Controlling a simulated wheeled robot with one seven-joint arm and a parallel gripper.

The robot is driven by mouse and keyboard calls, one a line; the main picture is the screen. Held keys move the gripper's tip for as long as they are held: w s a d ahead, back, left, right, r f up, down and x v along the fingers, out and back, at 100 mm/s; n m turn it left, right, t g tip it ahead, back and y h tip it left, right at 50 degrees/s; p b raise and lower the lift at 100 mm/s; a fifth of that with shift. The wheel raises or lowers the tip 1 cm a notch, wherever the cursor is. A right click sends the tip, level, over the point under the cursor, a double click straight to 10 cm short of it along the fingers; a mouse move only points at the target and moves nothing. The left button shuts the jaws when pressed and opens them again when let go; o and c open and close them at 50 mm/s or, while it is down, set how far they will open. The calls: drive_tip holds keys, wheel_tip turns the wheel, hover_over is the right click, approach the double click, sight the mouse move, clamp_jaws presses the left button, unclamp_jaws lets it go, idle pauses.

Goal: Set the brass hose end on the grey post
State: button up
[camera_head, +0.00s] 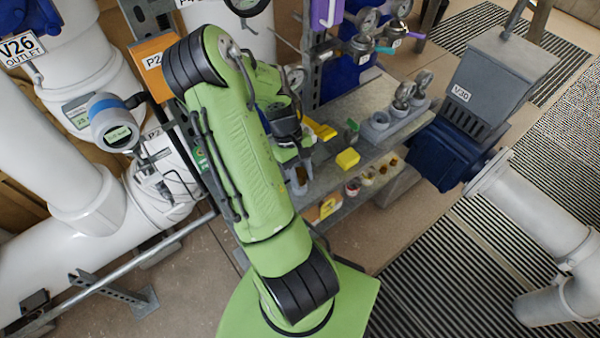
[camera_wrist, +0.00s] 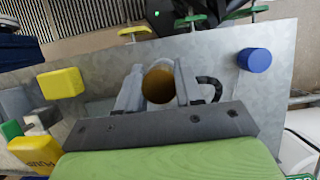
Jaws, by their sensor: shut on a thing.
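My gripper (camera_wrist: 158,92) is shut on the brass hose end (camera_wrist: 158,85), whose round brass face shows between the two grey fingers in the wrist view. A short black curved piece, perhaps its hose, shows just right of the fingers. The gripper is over the grey metal bench. In the head view my green arm covers much of this area, and the hose end cannot be made out. I cannot pick out the grey post with certainty in either view; a small grey upright shape under my wrist in the head view may be it or a finger.
The bench (camera_head: 372,98) holds a yellow block (camera_head: 348,158), also in the wrist view (camera_wrist: 60,83), and gauges in grey holders (camera_head: 404,95) at its right. A blue cylinder (camera_wrist: 255,60) is right of the gripper in the wrist view. White pipes (camera_head: 70,200) stand left.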

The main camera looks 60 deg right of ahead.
drive_tip(key=shift+f, duration=0.15)
drive_tip(key=shift+f+b, duration=0.3)
drive_tip(key=shift+b, duration=0.1)
idle(0.5)
drive_tip(key=o, duration=1)
drive_tip(key=shift+c, duration=0.2)
drive_tip(key=p+v, duration=0.2)
drive_tip(key=v, duration=1)
drive_tip(key=shift+w+r, duration=0.1)
